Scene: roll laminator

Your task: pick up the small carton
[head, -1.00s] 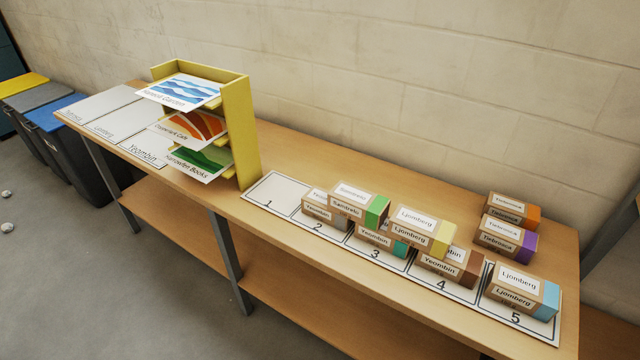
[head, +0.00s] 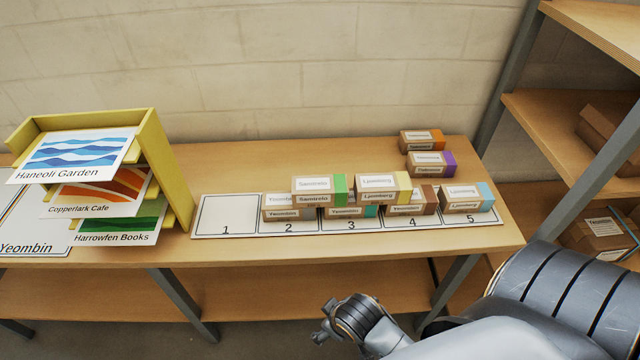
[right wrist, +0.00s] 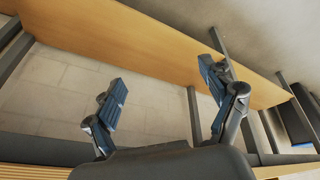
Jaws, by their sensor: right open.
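Several small cartons with coloured ends stand on the wooden table; I cannot tell which one is meant. A green-ended carton (head: 312,190) and a yellow-ended carton (head: 378,188) rest on top of a lower row. In that row are a Yeombin carton (head: 285,213), a teal-ended carton (head: 345,212), a brown-ended carton (head: 405,209) and a light-blue-ended carton (head: 462,205). A purple-ended carton (head: 426,169) and an orange-ended carton (head: 418,146) stand behind. My right gripper (right wrist: 163,80) is open and empty, below the tabletop in front of the table. My left gripper is out of view.
The numbered mat (head: 222,213) has space 1 empty. A yellow rack (head: 170,175) with printed sheets stands left. A shelf unit (head: 560,115) with boxes is at right. The table's lower shelf (head: 250,290) is bare. Tabletop behind the mat's left half is clear.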

